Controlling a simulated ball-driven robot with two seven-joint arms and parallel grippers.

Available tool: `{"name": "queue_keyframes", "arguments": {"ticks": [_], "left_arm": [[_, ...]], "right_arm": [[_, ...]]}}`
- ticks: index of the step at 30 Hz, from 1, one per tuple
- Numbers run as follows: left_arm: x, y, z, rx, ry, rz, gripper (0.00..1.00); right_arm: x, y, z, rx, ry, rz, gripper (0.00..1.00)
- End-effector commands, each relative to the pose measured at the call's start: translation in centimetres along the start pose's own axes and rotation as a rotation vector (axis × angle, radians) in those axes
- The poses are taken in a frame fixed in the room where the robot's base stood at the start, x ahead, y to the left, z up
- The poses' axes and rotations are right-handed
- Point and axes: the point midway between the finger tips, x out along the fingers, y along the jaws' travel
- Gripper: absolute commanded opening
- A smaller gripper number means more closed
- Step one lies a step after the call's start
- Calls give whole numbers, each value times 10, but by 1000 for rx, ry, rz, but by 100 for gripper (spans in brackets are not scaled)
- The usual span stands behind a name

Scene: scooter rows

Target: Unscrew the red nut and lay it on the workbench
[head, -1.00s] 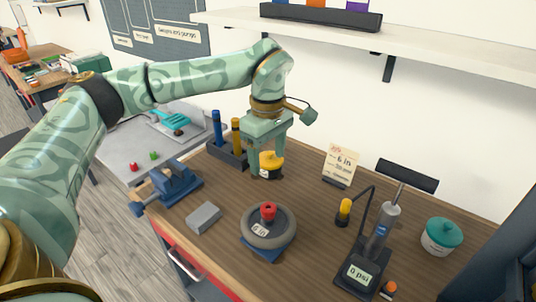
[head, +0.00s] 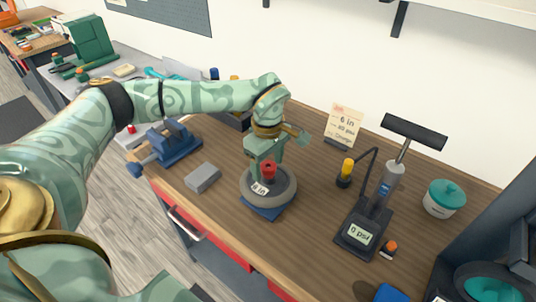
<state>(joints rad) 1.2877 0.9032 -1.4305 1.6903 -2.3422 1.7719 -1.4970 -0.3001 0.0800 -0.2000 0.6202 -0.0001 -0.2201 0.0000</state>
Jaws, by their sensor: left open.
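The red nut (head: 268,170) stands at the middle of a small grey wheel (head: 284,191), which lies flat on a blue base on the wooden workbench (head: 310,225). My left gripper (head: 265,165) is open and points down right at the nut, low over the wheel. Its fingers are beside or behind the nut, and I cannot tell whether they touch it. Part of the wheel's far side is hidden by the gripper. My right gripper is not in view.
A grey block (head: 202,177) and a blue vise (head: 174,145) are to the left. A pump with a gauge (head: 360,234), a yellow-topped bottle (head: 345,173), a note card (head: 344,125) and a teal-lidded jar (head: 444,198) are to the right. Bare bench lies in front of the wheel.

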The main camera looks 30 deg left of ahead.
Motion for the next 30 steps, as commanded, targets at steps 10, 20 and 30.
{"name": "queue_keyframes", "arguments": {"ticks": [10,20,30], "left_arm": [[0,0,0,0,0,1,32],[-2,0,0,-83,0,1,15],[-2,0,0,-463,0,0,15]], "right_arm": [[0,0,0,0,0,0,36],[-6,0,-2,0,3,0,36],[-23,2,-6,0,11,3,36]]}}
